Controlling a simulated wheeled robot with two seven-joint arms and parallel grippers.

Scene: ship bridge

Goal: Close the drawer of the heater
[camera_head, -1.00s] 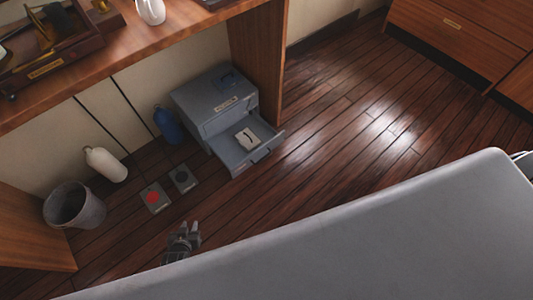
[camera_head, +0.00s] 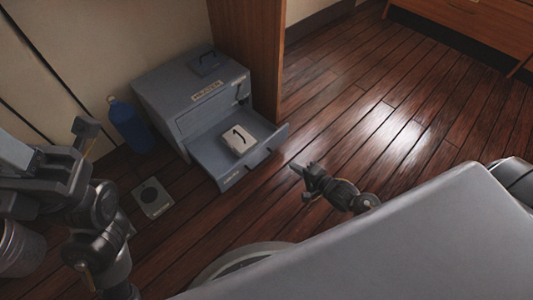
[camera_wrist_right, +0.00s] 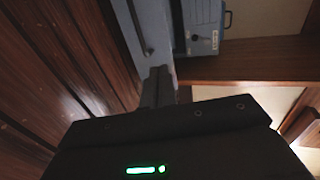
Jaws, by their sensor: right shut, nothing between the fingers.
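The grey heater (camera_head: 190,88) stands on the floor against the wall, with a label and a small handle on top. Its drawer (camera_head: 218,172) is pulled out toward the lower right. A white block with a black handle (camera_head: 236,137) sits in it. My right gripper (camera_head: 294,168) is shut and empty, just beyond the drawer's right front corner. In the right wrist view, the fingertips (camera_wrist_right: 158,72) are close to the drawer front (camera_wrist_right: 152,35); contact is unclear. The heater body (camera_wrist_right: 199,25) is behind it. My left gripper (camera_head: 82,140) is at the left; its jaw opening is unclear.
A blue bottle (camera_head: 130,124) stands left of the heater. A grey pad with a black disc (camera_head: 152,196) lies on the floor in front. A bin (camera_head: 20,250) is at the lower left. A wooden panel (camera_head: 246,50) borders the heater's right side. Floor at right is clear.

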